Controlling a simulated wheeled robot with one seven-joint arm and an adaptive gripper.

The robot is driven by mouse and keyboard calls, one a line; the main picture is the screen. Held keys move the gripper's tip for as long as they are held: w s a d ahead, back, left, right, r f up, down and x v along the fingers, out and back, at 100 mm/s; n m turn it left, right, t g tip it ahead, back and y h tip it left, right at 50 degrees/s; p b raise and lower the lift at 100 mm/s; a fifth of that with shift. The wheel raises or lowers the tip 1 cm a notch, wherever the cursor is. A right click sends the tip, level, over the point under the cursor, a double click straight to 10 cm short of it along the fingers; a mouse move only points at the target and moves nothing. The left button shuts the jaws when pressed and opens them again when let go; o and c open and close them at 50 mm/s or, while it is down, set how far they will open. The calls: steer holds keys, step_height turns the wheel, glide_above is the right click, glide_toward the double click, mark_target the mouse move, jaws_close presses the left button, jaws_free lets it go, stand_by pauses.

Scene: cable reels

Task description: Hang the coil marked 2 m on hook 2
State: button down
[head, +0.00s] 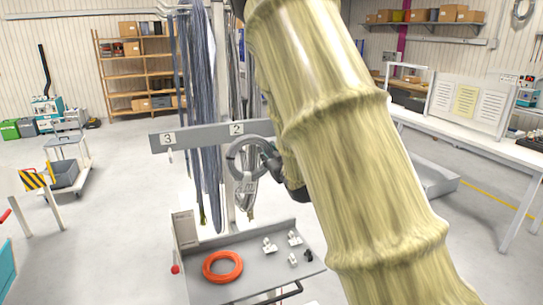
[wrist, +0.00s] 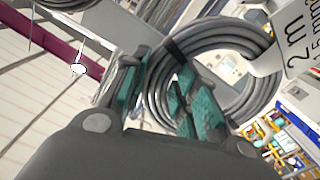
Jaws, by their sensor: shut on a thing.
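My gripper (wrist: 165,92) is shut on a grey cable coil (wrist: 228,40), with its teal pads at the coil's near side. The coil's white tag (wrist: 298,40) reads 2 m in the wrist view. In the head view the coil (head: 232,165) is held up in front of the grey rail (head: 200,136), just below the plate marked 2 (head: 237,129). Hook 2 itself is hidden there, and I cannot tell whether the coil touches it. My gripper is mostly hidden behind my arm in that view. The plate marked 3 (head: 168,139) is to the left, with a small pale hook below it.
Below is a grey tray (head: 205,293) with an orange coil (head: 222,266) and several small fittings (head: 270,245). A white bench (head: 480,135) stands at the right. The floor at left is partly clear.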

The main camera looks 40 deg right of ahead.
steer(key=w+d+f, duration=0.1)
steer(key=w+f, duration=0.1)
steer(key=w, duration=0.5)
steer(key=shift+d+f+b, duration=0.3)
steer(key=shift+f+b, duration=0.05)
steer(key=shift+b, duration=0.05)
stand_by(0.6)
steer(key=shift+s, duration=0.1)
steer(key=c, duration=1)
jaws_free()
steer(key=shift+c, duration=0.2)
steer(key=o, duration=0.7)
steer(key=shift+f, duration=0.1)
steer(key=shift+c, duration=0.2)
